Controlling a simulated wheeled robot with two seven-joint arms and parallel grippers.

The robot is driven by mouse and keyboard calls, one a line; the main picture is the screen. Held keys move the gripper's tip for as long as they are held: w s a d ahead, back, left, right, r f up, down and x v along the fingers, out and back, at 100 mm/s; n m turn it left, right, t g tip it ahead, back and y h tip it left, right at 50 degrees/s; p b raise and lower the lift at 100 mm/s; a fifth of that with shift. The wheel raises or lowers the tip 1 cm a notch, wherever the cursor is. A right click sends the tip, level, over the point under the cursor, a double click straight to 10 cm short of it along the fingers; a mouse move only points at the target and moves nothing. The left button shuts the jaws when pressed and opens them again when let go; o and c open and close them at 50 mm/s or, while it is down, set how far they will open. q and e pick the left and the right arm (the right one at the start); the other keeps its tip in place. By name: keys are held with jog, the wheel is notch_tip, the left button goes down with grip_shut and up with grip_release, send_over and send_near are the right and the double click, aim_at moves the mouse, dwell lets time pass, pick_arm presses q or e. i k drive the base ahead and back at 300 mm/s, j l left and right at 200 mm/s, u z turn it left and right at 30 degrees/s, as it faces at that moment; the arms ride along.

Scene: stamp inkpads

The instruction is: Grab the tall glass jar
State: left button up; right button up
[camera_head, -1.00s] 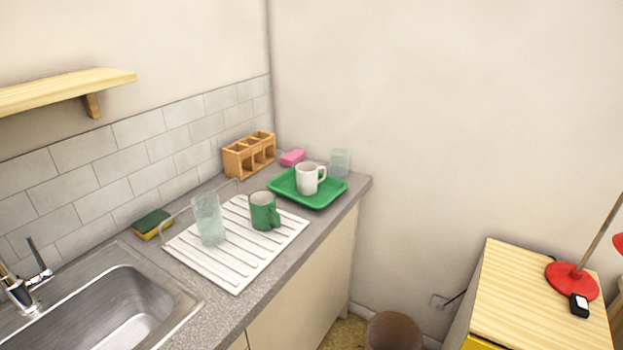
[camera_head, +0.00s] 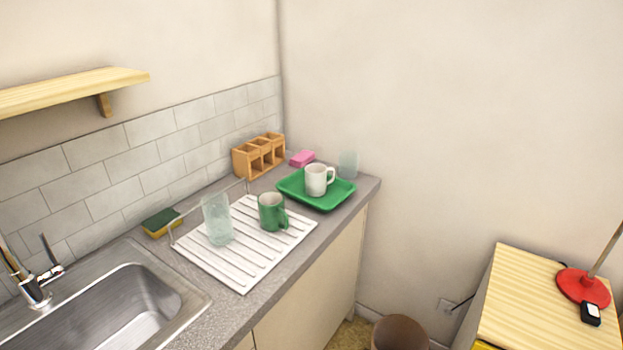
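The tall glass jar (camera_head: 217,219) is clear with a faint green tint. It stands upright on the left part of the white ribbed drying rack (camera_head: 246,266), beside a green mug (camera_head: 271,212). A shorter clear glass (camera_head: 348,165) stands at the far end of the counter, behind the green tray. Neither of my grippers is in view.
The green tray (camera_head: 341,198) holds a white mug (camera_head: 317,180). The steel sink (camera_head: 110,305) is at left. A wooden cabinet (camera_head: 530,300) with a red lamp (camera_head: 582,288) stands at right.

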aim_at(218, 219)
jog(key=l+u, duration=0.8)
jog(key=i+l, duration=0.05)
jog(key=l, duration=0.05)
